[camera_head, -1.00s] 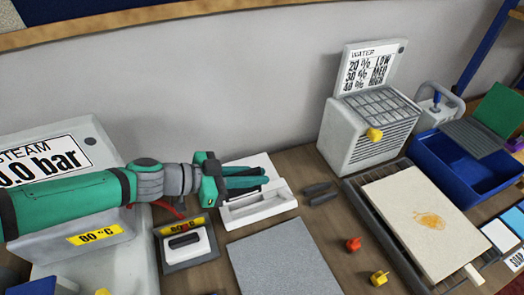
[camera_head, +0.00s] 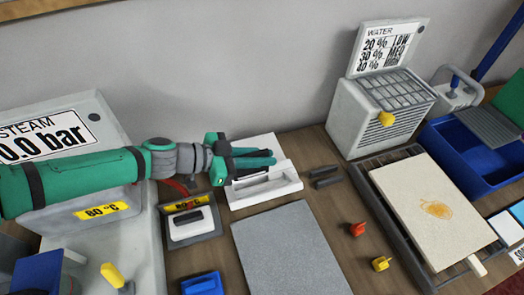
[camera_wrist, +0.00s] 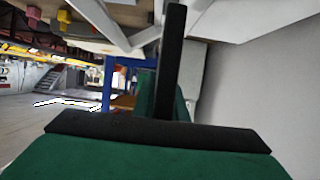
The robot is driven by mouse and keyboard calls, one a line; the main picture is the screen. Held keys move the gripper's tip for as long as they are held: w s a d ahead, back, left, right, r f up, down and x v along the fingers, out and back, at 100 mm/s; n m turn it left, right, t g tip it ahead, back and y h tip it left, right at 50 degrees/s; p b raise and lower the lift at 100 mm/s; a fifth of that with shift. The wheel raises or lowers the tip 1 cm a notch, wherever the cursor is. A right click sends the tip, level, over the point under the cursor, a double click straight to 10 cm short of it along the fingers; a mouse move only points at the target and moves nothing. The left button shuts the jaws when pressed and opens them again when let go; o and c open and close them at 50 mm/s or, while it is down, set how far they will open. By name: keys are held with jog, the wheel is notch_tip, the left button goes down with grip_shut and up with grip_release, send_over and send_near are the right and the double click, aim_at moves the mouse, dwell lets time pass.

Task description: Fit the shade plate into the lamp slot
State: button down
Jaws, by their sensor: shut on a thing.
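In the head view my gripper (camera_head: 252,163) reaches right from the left side, with its green fingers over the back of a white slotted tray (camera_head: 282,188). A white panel shows behind the fingers. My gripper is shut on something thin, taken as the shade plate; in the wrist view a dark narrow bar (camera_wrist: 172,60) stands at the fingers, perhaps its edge. Most of the held thing is hidden. Two short dark bars (camera_head: 325,177) lie side by side right of the tray. I cannot tell for sure which fixture is the lamp slot.
A grey steam unit (camera_head: 90,125) stands left. A flat grey slab (camera_head: 290,250) lies in front of the tray. Red (camera_head: 357,229) and yellow (camera_head: 381,263) knobs sit right of it. A white heater box (camera_head: 380,115), a cream board (camera_head: 435,205) and a blue bin (camera_head: 470,165) fill the right.

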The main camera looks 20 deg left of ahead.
aim_at(238, 176)
jog(key=shift+a+f, duration=0.1)
jog(key=shift+f, duration=1.4)
jog(key=shift+f, duration=2.75)
dwell(0.3)
jog(key=c, duration=1.7)
grip_release()
jog(key=shift+a, duration=0.1)
jog(key=shift+v, duration=3.65)
jog(key=shift+s, duration=0.1)
